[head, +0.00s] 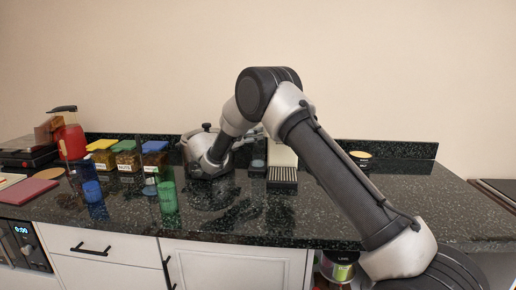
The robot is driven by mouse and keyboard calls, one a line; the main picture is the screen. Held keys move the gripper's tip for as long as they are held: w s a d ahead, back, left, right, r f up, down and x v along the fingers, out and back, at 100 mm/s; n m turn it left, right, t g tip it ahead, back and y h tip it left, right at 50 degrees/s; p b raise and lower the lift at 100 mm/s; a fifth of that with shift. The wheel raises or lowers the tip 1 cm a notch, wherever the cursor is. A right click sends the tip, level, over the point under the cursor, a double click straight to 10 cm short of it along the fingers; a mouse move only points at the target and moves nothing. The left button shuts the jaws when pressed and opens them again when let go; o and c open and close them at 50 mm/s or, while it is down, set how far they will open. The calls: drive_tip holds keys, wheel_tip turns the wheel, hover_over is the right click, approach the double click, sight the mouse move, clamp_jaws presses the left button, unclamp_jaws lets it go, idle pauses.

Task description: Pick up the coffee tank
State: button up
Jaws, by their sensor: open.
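My arm reaches over the dark counter (330,215), with its wrist bent low at the middle-left. My gripper (256,134) points to the right, away from the wrist, and is small and partly hidden by my arm. It is open, beside a pale upright appliance (283,152) with a ribbed tray (282,175) at its foot, which looks like a coffee machine. A small dark cup-like piece (257,165) stands just left of that tray, below the gripper. I cannot tell for sure which piece is the coffee tank; my arm hides part of this area.
A green glass (168,197) and a blue glass (93,192) stand nearer the front edge. The counter right of the ribbed tray is mostly clear, partly covered by my arm.

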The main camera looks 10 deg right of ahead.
drive_tip(key=shift+x, duration=1.15)
drive_tip(key=c, duration=1.1)
drive_tip(key=shift+r, duration=0.1)
